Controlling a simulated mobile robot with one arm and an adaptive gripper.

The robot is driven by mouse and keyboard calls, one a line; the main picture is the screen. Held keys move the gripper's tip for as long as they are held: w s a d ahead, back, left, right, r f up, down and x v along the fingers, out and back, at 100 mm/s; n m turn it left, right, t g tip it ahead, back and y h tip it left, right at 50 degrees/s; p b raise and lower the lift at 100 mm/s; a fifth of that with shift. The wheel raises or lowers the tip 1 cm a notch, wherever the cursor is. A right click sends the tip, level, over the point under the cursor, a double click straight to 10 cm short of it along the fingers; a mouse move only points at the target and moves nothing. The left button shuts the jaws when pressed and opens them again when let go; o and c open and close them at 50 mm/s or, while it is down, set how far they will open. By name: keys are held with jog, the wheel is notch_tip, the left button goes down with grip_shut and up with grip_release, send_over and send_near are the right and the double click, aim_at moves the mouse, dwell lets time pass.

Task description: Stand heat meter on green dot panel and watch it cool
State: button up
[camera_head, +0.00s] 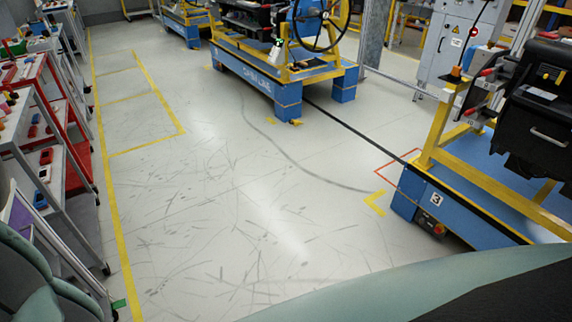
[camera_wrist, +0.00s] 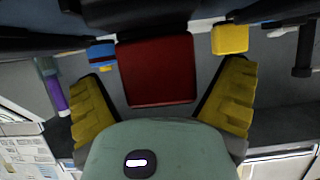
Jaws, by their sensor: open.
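My gripper (camera_wrist: 162,78) shows in the wrist view with its two yellow-padded fingers spread wide apart. No object is held between them. A dark red, flat-faced object (camera_wrist: 157,72) shows beyond the fingers, in the gap between them; its kind and distance are unclear. I cannot pick out a heat meter or a green dot panel for certain in either view. A small green patch (camera_head: 118,303) lies near the yellow floor line at the lower left of the head view. The gripper does not show in the head view.
Shelf carts with small tools stand along the left, including a red one (camera_head: 62,95). A blue-and-yellow assembly stand (camera_head: 250,80) is at the back, another (camera_head: 480,200) at right with a black dashboard part (camera_head: 540,120). The scuffed grey floor (camera_head: 230,190) between is clear.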

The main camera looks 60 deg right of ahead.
jog(key=shift+r, duration=0.1)
jog(key=shift+r+p, duration=0.2)
jog(key=shift+p, duration=0.15)
jog(key=shift+d+f, duration=0.1)
jog(key=shift+d, duration=0.2)
jog(key=v, duration=1.1)
jog(key=shift+s+d, duration=0.2)
